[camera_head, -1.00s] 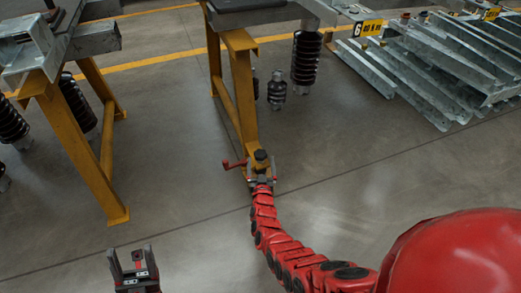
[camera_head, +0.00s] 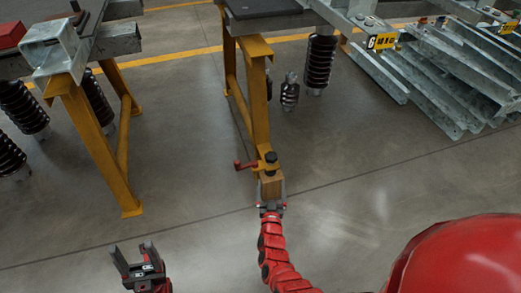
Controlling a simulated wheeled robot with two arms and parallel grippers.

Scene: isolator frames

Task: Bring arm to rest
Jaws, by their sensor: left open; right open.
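My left gripper (camera_head: 133,252) is at the bottom left, open and empty above the bare floor. My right gripper (camera_head: 271,187) is at the lower middle, at the end of my red jointed arm. Its jaws are open and point away from me, toward the foot of a yellow trestle (camera_head: 255,100). A tan block-like part shows between its fingers. I cannot tell whether they touch it. Just beyond is a clamp-like part with a red handle (camera_head: 245,165) and a black knob (camera_head: 270,157).
Another yellow trestle (camera_head: 88,135) stands at the left, bearing grey metal beams (camera_head: 60,52). Galvanized steel profiles (camera_head: 440,85) are stacked at the upper right. The grey floor (camera_head: 370,180) is open at the middle right.

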